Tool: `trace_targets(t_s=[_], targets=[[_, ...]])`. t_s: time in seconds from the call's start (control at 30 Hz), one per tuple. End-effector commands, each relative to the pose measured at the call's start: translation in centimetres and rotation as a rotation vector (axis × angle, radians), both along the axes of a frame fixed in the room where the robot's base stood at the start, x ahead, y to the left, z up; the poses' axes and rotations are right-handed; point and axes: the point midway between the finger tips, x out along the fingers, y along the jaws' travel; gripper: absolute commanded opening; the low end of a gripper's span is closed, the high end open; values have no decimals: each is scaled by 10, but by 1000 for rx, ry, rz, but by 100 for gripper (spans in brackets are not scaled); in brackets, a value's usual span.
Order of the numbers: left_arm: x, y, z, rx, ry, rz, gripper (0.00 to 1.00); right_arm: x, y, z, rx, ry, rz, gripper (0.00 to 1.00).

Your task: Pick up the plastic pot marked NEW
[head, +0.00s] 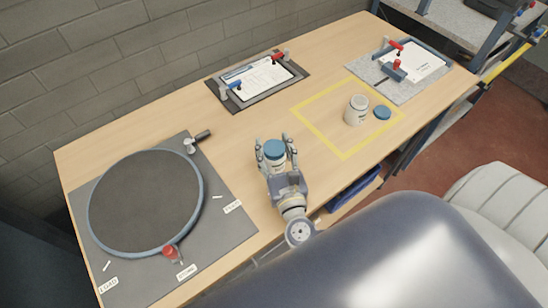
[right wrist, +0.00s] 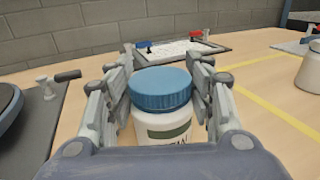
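My left gripper is not in view.
A blue lid (head: 382,112) lies beside the second pot. Clamped papers (head: 261,78) lie at the back and more (head: 418,64) at the far right. A round dark plate (head: 146,202) on a grey mat fills the left. Bare wood surrounds the gripped area.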

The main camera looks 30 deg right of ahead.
Motion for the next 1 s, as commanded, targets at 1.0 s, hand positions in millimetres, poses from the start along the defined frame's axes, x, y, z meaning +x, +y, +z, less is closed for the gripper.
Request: trace_targets(t_s=[1.0], targets=[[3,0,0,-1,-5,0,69,-11,5,35,1,1,1,20]])
